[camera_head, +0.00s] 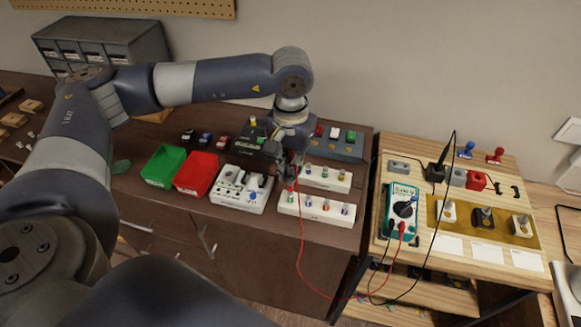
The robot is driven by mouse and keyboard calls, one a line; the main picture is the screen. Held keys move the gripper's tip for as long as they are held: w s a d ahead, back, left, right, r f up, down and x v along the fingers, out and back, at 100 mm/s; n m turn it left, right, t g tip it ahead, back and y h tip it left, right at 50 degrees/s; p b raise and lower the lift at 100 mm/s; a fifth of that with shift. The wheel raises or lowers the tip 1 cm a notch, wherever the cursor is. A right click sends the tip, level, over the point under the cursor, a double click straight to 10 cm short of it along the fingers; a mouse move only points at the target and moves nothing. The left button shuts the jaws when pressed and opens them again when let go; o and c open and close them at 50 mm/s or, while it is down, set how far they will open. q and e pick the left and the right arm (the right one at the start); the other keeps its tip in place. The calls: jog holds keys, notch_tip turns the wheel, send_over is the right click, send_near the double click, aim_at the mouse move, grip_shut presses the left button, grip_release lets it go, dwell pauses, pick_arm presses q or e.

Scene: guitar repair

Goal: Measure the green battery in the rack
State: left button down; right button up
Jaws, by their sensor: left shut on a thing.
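My left gripper (291,180) is shut on the red test probe, which is mostly hidden by the fingers. Its red lead (299,245) hangs down and loops back to the teal multimeter (403,211) on the right bench. The gripper is over the left end of the front white rack (318,212), which holds several small coloured batteries. A greenish battery (290,197) is at that left end, just under the fingertips; I cannot tell whether the probe touches it. A black probe (443,152) stands upright in a black block. My right gripper is out of view.
A second white rack (334,184) stands behind. Left of the racks are a white device (240,196), a red bin (196,174) and a green bin (164,166). A gap separates the dark bench from the wooden bench (510,258). A black cable crosses the wooden bench.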

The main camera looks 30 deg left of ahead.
pick_arm(q)
jog(key=shift+b, duration=0.35)
dwell(1.1)
dwell(1.9)
jog(key=shift+r+p, duration=1.2)
jog(key=shift+r, duration=1.8)
